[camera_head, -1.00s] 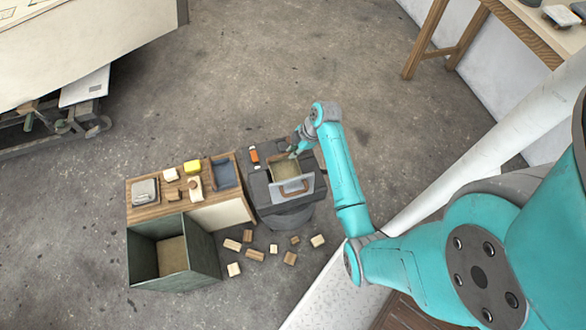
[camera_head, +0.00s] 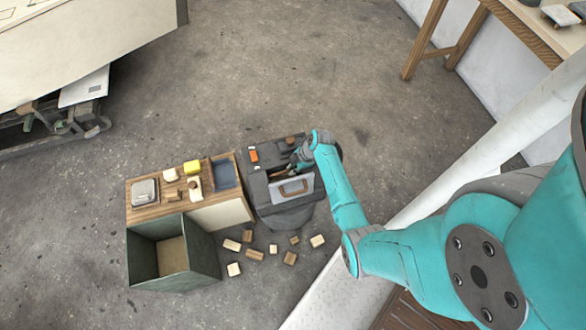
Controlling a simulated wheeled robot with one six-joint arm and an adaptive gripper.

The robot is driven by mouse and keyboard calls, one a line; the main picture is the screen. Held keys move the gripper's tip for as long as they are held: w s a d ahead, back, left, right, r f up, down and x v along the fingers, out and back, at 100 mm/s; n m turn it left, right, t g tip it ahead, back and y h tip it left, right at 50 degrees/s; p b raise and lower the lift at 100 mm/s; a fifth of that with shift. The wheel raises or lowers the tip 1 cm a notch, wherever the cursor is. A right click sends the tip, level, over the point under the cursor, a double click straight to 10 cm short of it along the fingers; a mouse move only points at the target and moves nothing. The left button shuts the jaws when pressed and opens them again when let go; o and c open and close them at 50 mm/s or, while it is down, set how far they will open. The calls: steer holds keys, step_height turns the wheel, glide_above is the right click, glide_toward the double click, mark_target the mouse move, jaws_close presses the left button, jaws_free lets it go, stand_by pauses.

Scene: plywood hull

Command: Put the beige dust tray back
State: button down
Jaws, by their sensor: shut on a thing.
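A dark grey machine (camera_head: 262,190) on a round base stands right of the wooden-topped cabinet. A light grey panel with a brown handle (camera_head: 293,188) is at its front. My gripper (camera_head: 294,166) is shut over the machine's top, just behind this panel. What it grips is too small to make out. Dark space and small brownish parts show below the fingers. No beige tray surface can be clearly seen now, and I cannot tell whether the tray is hidden by my gripper and the panel.
The cabinet's wooden top (camera_head: 140,208) carries several small items, including a yellow block (camera_head: 192,167). A blue-grey recess (camera_head: 224,174) is at its right end. An open green bin (camera_head: 205,255) stands in front. Several wood blocks (camera_head: 232,245) lie on the floor. The floor behind is clear.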

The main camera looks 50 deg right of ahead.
steer(key=c, duration=1.5)
jaws_free()
steer(key=shift+f, duration=0.1)
steer(key=shift+o, duration=0.2)
steer(key=v, duration=1.2)
